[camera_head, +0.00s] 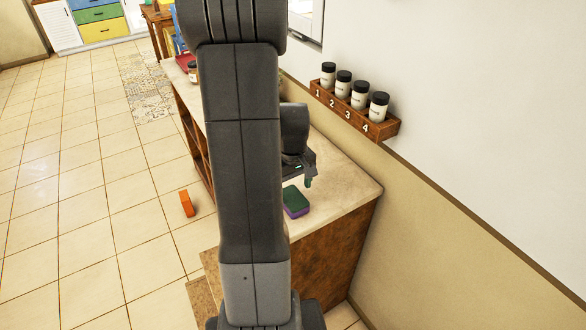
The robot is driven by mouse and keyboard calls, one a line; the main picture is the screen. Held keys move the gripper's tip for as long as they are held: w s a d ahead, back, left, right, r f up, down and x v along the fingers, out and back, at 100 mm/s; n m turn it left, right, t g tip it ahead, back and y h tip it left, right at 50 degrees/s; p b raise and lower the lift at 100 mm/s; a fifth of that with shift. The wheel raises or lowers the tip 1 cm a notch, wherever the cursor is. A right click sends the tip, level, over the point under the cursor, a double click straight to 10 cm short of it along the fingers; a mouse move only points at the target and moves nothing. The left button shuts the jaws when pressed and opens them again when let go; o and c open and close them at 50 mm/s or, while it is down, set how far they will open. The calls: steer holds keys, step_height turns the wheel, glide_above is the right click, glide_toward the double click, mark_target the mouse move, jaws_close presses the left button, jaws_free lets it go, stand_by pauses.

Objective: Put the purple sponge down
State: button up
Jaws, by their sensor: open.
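The purple sponge (296,202) has a dark green top and lies on the pale countertop near its front end. My gripper (308,181) is open, just above and behind the sponge in the picture. A gap seems to show between the fingertip and the sponge, though touch is hard to judge. My own arm hides part of the gripper and the counter to the left of it.
The countertop (345,187) is clear right of the sponge, up to its edge and the wall. A wooden rack (385,127) with several jars hangs on the wall. An orange block (187,203) is on the tiled floor. A jar (192,72) stands on the far counter.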

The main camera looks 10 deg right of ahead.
mark_target(293, 197)
step_height(293, 197, up, 7)
steer(key=shift+r, duration=0.2)
steer(key=shift+f, duration=0.1)
step_height(293, 197, down, 12)
steer(key=shift+f, duration=0.1)
steer(key=shift+r, duration=1.2)
